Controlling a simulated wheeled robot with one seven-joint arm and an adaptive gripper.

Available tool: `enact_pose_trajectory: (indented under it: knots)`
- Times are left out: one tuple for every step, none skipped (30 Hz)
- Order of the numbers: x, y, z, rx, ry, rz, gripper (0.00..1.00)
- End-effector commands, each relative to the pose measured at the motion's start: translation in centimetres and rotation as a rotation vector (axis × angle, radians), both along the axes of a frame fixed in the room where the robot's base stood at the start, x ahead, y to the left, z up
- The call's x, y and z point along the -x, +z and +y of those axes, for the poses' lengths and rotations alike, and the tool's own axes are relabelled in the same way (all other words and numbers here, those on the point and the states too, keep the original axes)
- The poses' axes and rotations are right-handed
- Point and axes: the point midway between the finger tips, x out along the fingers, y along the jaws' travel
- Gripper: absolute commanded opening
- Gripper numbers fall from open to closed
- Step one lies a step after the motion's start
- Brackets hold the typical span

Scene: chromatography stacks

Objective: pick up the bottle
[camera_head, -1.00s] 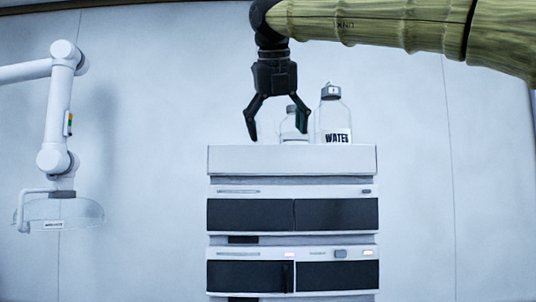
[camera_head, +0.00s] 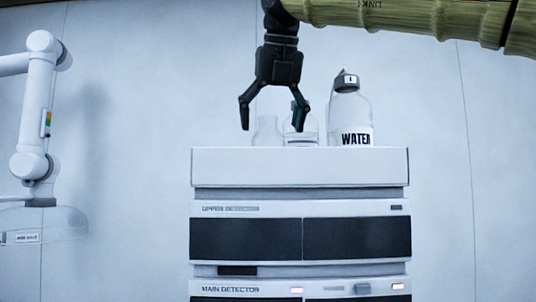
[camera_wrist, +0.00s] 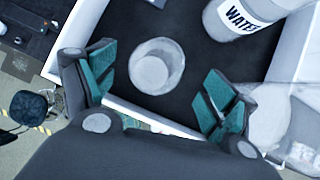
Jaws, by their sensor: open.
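Three clear containers stand on top of the detector stack. The largest is a bottle labelled WATER (camera_head: 350,115) with a grey cap, at the right; it also shows at the top of the wrist view (camera_wrist: 238,22). A smaller bottle (camera_head: 302,139) in the middle is partly hidden behind a finger. An open-looking clear vessel (camera_head: 266,130) is at the left. My gripper (camera_head: 272,120) is open and empty, in front of or above the two smaller containers. In the wrist view, a clear round vessel (camera_wrist: 157,66) lies between the fingertips without visible contact.
The stack's white top tray (camera_head: 300,167) has a raised rim and dark floor. In the wrist view, another clear container (camera_wrist: 270,117) is beside the right finger. A white jointed arm (camera_head: 38,110) with a clear hood stands at the left.

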Motion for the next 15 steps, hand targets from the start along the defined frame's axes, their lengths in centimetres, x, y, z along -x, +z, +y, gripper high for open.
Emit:
enact_pose_trajectory:
  knots:
    - [0.0, 0.0, 0.1, 0.0, 0.001, -0.001, 0.86]
    - [-0.1, -0.1, 0.1, 0.0, 0.001, -0.001, 0.86]
    - [-0.2, -0.3, 0.1, 0.001, 0.002, -0.001, 0.86]
    - [-0.2, -0.4, 0.2, 0.001, 0.002, -0.001, 0.86]
    - [-0.4, -0.5, 0.2, 0.0, 0.002, -0.001, 0.86]
    - [-0.5, -0.8, 0.2, 0.001, 0.002, 0.0, 0.86]
    - [-0.7, -1.1, 0.3, 0.002, 0.003, 0.001, 0.86]
    - [-0.8, -1.3, 0.3, 0.001, 0.003, 0.0, 0.86]
    - [-1.0, -1.8, 0.4, 0.003, 0.004, 0.0, 0.86]
    - [-1.2, -2.0, 0.5, 0.002, 0.005, 0.0, 0.86]
    - [-1.3, -2.4, 0.5, 0.002, 0.005, 0.0, 0.86]
    - [-1.6, -2.8, 0.6, 0.002, 0.003, 0.001, 0.86]
    - [-1.8, -3.2, 0.6, 0.002, 0.003, 0.0, 0.86]
    - [-2.0, -3.5, 0.7, 0.001, 0.004, 0.0, 0.86]
    - [-2.2, -3.8, 0.7, 0.001, 0.004, 0.0, 0.86]
